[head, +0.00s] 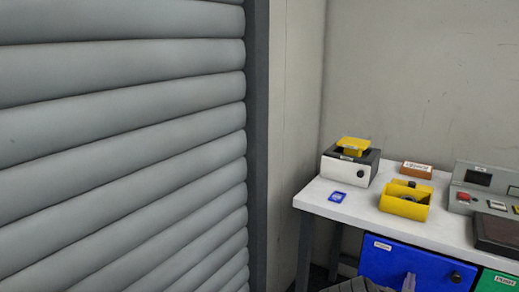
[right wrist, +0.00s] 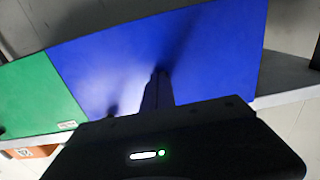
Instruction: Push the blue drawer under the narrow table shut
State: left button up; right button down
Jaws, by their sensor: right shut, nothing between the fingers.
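The blue drawer (head: 412,266) is under the white narrow table (head: 330,208), with a pale label and a dark round knob (head: 456,277) on its front. I cannot tell how far it stands out. In the right wrist view its blue front (right wrist: 220,60) fills the middle. My right gripper (head: 409,282) is at the bottom edge of the head view, in front of the drawer. In the wrist view its shut, empty fingers (right wrist: 160,78) point at the blue front; contact is not clear. My left gripper is not in view.
A green drawer (head: 496,281) is beside the blue one. A grey ribbed shutter (head: 120,150) fills the left.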

jog(key=shift+b+x, duration=0.35)
jog(key=shift+x, duration=0.6)
jog(key=shift+s, duration=0.1)
jog(key=p+v, duration=0.1)
jog(key=v, duration=1.2)
